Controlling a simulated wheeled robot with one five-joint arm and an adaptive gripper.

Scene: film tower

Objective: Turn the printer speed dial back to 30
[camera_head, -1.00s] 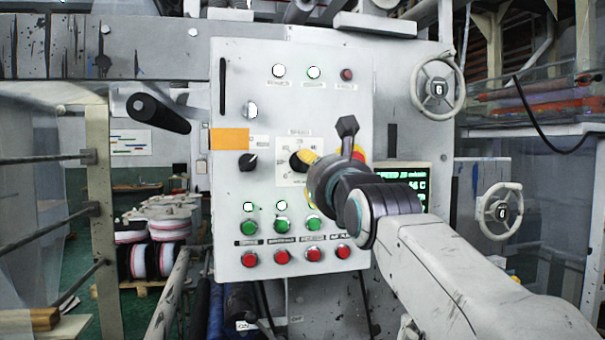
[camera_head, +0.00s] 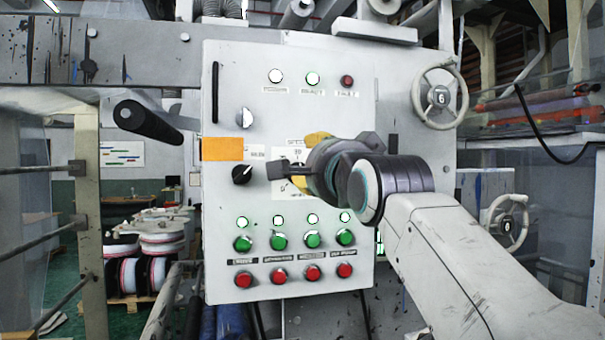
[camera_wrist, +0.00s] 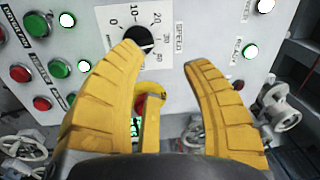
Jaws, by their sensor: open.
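The speed dial (camera_wrist: 138,36) is a black round knob on a white scale plate (camera_wrist: 175,15), at the top of the wrist view. Its pointer setting cannot be read surely. My gripper (camera_wrist: 165,56) has two yellow fingers spread apart with nothing between the tips. The left fingertip overlaps the dial's lower edge in the picture; whether it touches cannot be told. The right finger is well to the right of the dial. In the head view my gripper (camera_head: 308,162) is in front of the panel and hides the dial; only part of its scale plate (camera_head: 291,197) shows.
The grey control panel (camera_head: 225,215) carries green buttons (camera_head: 280,241) and red buttons (camera_head: 278,277) below, and a black selector knob (camera_head: 242,174) to the left. A red button on a yellow base (camera_wrist: 150,100) lies behind the fingers. A handwheel (camera_head: 440,95) is at right.

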